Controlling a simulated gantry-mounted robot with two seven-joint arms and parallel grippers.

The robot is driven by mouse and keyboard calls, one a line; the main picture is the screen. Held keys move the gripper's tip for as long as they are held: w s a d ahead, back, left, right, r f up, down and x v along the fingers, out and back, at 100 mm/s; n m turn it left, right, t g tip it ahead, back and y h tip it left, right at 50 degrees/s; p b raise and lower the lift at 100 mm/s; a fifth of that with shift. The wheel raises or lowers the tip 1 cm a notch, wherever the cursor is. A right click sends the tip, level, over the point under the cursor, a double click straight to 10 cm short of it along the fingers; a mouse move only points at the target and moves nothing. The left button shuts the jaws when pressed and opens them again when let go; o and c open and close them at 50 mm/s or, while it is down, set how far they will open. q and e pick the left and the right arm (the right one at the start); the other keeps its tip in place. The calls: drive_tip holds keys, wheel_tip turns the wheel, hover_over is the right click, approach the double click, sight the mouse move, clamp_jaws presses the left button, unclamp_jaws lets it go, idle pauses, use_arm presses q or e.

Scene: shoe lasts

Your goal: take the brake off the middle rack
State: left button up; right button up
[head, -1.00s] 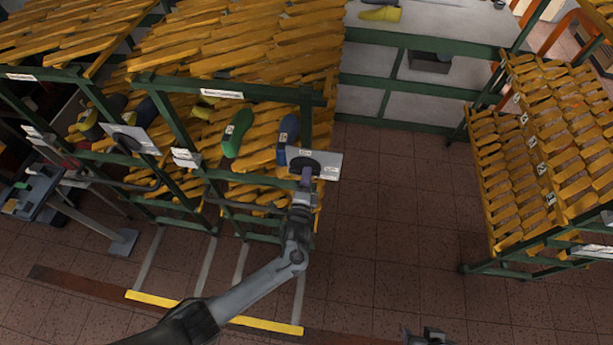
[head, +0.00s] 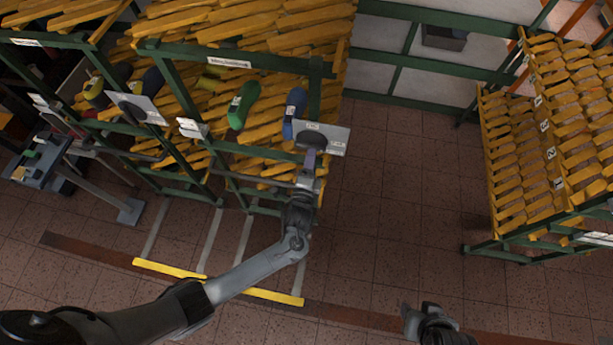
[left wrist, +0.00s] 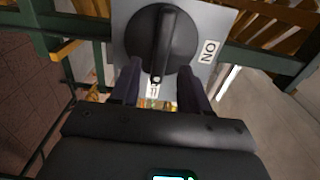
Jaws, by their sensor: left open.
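A grey plate (head: 335,140) with a black rotary knob (head: 311,139) is fixed to the front right post of the rack (head: 230,62) in the head view. The left wrist view shows the knob (left wrist: 160,45) close up, with its raised grip bar pointing down the picture toward my gripper. A label reading "ON" (left wrist: 209,51) is on the plate to the right of the knob. My left gripper (left wrist: 162,88) is open, its fingers on either side of the bar's lower end; I cannot tell whether they touch it. My right gripper (head: 424,318) is low in the head view, away from the racks.
A similar plate with a knob (head: 137,107) is on the rack's left side. Green (head: 242,105) and blue (head: 294,110) shoe lasts lie on the yellow slats. Another slatted rack (head: 550,130) stands at the right. Tiled floor (head: 400,200) between the racks is clear.

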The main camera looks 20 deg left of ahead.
use_arm(q)
drive_tip(key=s+d, duration=0.1)
drive_tip(key=s, duration=0.6)
drive_tip(key=shift+d+b, duration=0.15)
drive_tip(key=shift+b, duration=0.2)
drive_tip(key=s+a+f+n+g+p, duration=0.1)
drive_tip(key=s+a+n+g+p, duration=0.1)
drive_tip(key=s+a+n+g, duration=0.5)
drive_tip(key=s+r+n+g+h, duration=0.1)
drive_tip(key=s+r+n+g, duration=0.2)
drive_tip(key=s, duration=0.5)
drive_tip(key=s+r+n+g+h, duration=0.2)
drive_tip(key=s+r+n+g, duration=0.2)
drive_tip(key=s+r, duration=0.2)
drive_tip(key=shift+s+h, duration=0.3)
drive_tip(key=shift+s, duration=0.85)
